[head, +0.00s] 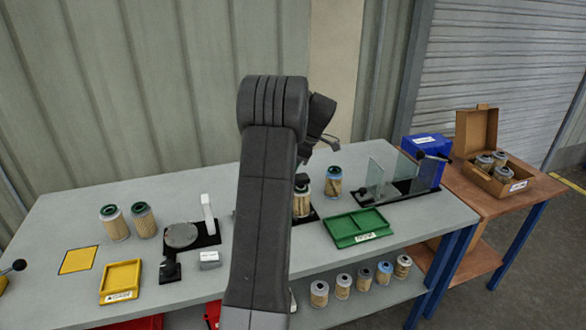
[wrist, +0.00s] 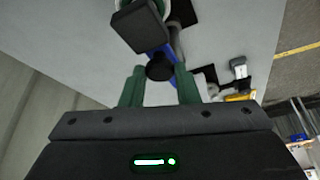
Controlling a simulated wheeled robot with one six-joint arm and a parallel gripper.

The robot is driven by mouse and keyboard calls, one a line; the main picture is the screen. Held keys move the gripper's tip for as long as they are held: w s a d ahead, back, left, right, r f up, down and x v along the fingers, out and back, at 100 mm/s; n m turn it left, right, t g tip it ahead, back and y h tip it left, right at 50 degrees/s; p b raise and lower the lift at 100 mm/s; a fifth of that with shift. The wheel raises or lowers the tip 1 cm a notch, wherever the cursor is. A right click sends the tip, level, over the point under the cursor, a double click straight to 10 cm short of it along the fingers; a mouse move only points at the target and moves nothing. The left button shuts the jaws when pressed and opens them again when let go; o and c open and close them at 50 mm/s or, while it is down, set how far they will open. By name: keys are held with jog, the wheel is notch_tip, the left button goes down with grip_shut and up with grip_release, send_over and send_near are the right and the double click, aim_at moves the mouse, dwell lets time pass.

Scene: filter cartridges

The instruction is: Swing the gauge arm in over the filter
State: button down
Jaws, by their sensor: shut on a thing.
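My gripper (wrist: 160,84) has its two green fingers shut on a black round knob (wrist: 160,68), which looks like the handle of the gauge arm. A dark block (wrist: 140,28) of the gauge is just beyond the knob, in front of a pale round piece that is mostly cut off. In the head view, a filter (head: 302,205) stands upright on a black base (head: 314,216), with a dark block (head: 302,181) at its top. Whether that block is fully centred over the filter I cannot tell. My own arm hides the fingers and part of the base there.
A green tray (head: 347,238) lies in front, and a black stand with clear plates (head: 381,180) is further right. Left are a grey-disc stand (head: 181,236), two green-topped filters (head: 115,224) and a yellow tray (head: 120,281).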

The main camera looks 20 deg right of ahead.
dwell(0.4)
jog(key=c, duration=1.1)
grip_release()
jog(key=shift+r, duration=0.1)
jog(key=v, duration=1.3)
jog(key=shift+d+r+b, duration=0.2)
jog(key=shift+r+b, duration=0.15)
jog(key=shift+f, duration=0.15)
jog(key=x, duration=1.3)
jog(key=shift+a+f+p, duration=0.2)
jog(key=shift+f+p, duration=0.05)
jog(key=shift+p, duration=0.15)
